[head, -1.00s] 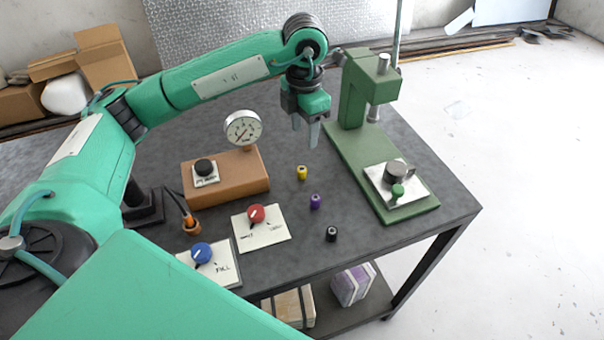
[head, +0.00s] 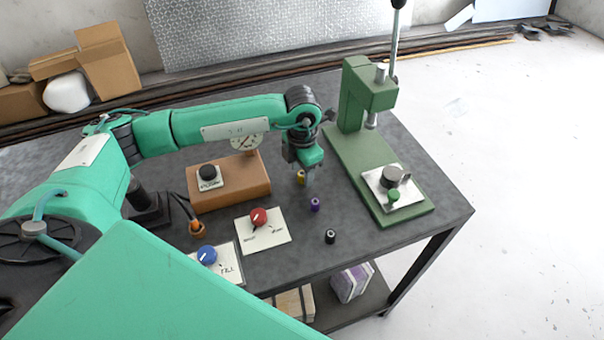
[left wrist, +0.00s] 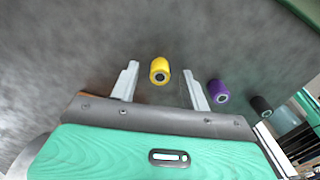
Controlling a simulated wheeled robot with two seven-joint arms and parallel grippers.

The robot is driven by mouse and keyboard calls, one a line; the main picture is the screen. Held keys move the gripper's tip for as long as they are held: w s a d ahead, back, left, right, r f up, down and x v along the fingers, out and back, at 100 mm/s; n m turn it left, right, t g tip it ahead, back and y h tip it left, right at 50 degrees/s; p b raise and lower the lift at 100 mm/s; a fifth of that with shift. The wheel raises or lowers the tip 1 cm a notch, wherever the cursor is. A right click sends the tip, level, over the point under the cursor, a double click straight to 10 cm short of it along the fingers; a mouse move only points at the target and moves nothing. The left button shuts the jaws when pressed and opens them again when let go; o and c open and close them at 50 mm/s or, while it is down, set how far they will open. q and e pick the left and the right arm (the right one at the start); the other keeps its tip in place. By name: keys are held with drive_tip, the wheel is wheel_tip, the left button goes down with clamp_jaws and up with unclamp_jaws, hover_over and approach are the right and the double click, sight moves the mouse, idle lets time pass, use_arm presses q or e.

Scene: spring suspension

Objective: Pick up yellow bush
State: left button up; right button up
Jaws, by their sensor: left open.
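The yellow bush (head: 301,176) is a small cylinder with a dark hole, on the dark table top. In the head view my left gripper (head: 309,180) is lowered beside it and partly hides it. In the left wrist view the yellow bush (left wrist: 160,71) shows between the two open fingers of my left gripper (left wrist: 162,78), near the fingertips and apart from both. The gripper is empty. A purple bush (head: 315,204) stands just nearer; in the left wrist view it is right beside the right finger (left wrist: 218,91). My right gripper is not in view.
A black bush (head: 330,236) stands nearer the front edge. A green press (head: 370,160) stands on the right. Red (head: 258,217) and blue (head: 207,254) knobs sit on white plates in front.

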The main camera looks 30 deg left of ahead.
sight(302, 173)
use_arm(q)
clamp_jaws()
drive_tip(key=shift+r, duration=0.1)
drive_tip(key=shift+r, duration=0.45)
wheel_tip(302, 173, up, 19)
drive_tip(key=b, duration=0.4)
